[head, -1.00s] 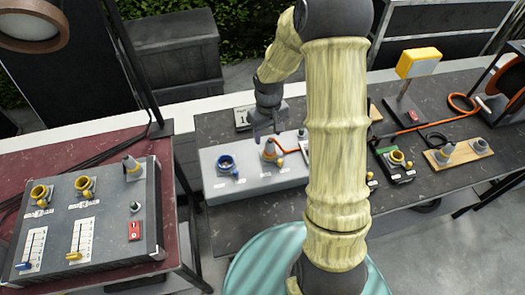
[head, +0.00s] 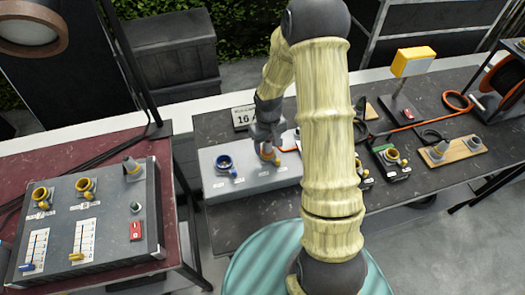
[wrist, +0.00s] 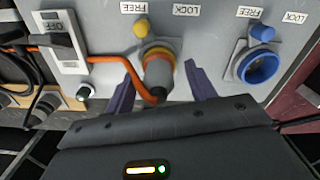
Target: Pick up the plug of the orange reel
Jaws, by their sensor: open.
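The orange reel (head: 508,76) stands at the far right of the bench in the head view. A dark grey plug (wrist: 158,75) with an orange cable (wrist: 112,60) sits in a yellow-ringed socket on the grey box (head: 240,182). The plug is partly hidden by my gripper in the head view (head: 268,150). My gripper (wrist: 162,90) is open, with one purple finger on each side of the plug. I see gaps between the fingers and the plug, and no clear contact. A yellow lever (wrist: 141,28) above the socket lies near the FREE label.
A blue socket (wrist: 258,66) with a blue lever is right of the plug in the wrist view. A switch box marked OFF (wrist: 62,42) is to the left. A yellow box on a stand (head: 413,61) and a wooden socket board (head: 463,151) are farther right on the bench.

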